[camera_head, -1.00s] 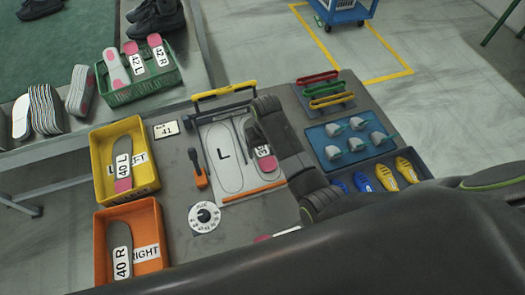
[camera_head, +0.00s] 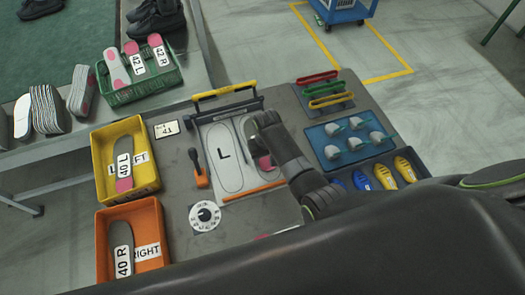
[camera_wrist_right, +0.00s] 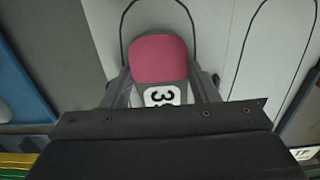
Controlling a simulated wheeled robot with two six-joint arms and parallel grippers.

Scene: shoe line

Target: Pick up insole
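An insole with a pink end (camera_head: 265,162) lies on the pale outline board (camera_head: 214,136), right of the outline marked L. The right wrist view shows its pink end (camera_wrist_right: 158,58) and a white number label, partly hidden by my gripper. My right gripper (camera_head: 262,150) is over this insole. In the right wrist view its two fingers (camera_wrist_right: 160,88) stand on either side of the insole and look open; I cannot tell whether they touch it. My left gripper is not in view.
A yellow bin (camera_head: 146,196) and an orange bin (camera_head: 103,262), each with a size 40 insole, stand at left. A green crate (camera_head: 122,99) holds size 42 insoles. A screwdriver-like tool (camera_head: 197,168), dial (camera_head: 205,216) and blue tray (camera_head: 336,164) are near the board.

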